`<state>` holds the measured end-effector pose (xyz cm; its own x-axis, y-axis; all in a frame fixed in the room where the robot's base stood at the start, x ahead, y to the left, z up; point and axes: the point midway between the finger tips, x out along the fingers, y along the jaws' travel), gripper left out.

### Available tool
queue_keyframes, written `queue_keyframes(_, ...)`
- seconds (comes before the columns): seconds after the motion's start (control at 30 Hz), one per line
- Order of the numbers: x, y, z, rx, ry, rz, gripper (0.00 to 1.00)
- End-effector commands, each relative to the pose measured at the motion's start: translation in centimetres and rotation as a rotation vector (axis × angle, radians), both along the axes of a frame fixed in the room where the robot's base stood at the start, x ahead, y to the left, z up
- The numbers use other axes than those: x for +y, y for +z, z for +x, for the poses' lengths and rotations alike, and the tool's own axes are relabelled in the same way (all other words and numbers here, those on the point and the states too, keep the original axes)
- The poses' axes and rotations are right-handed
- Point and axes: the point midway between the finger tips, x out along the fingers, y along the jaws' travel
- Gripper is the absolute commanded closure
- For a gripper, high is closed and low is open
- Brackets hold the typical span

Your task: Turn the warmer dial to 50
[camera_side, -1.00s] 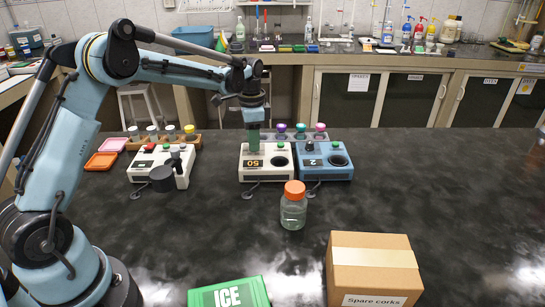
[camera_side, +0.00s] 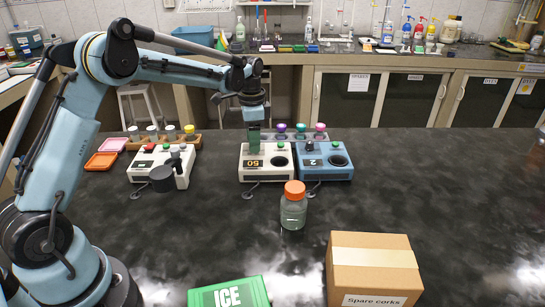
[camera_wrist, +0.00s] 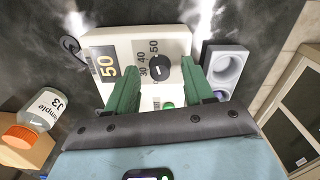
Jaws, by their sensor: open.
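The white warmer (camera_side: 268,176) stands mid-bench, and its display (camera_side: 254,163) reads 50. In the wrist view the white warmer (camera_wrist: 181,42) shows the same 50 and a printed scale of 30, 40, 50 beside a round black dial (camera_wrist: 162,72). The dial has a short white pointer mark; its exact setting is hard to read. My gripper (camera_side: 253,150) is over the left part of the warmer and hides the dial in the side view. In the wrist view my gripper (camera_wrist: 160,90) is open, its green fingers on either side of the dial with gaps visible.
A blue device (camera_side: 325,172) showing 2 stands against the warmer's right side. A rack with coloured caps (camera_side: 320,135) is behind. An orange-capped bottle (camera_side: 293,210) and a cardboard box (camera_side: 372,265) are in front. Another white device (camera_side: 160,160) is left. The right bench is clear.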

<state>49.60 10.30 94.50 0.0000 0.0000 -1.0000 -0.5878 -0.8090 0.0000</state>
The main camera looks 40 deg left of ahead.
Motion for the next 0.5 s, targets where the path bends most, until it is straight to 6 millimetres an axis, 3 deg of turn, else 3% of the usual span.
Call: queue_keyframes(0.5,0.0,8.8,0.0,0.0,0.0,0.0,0.48)
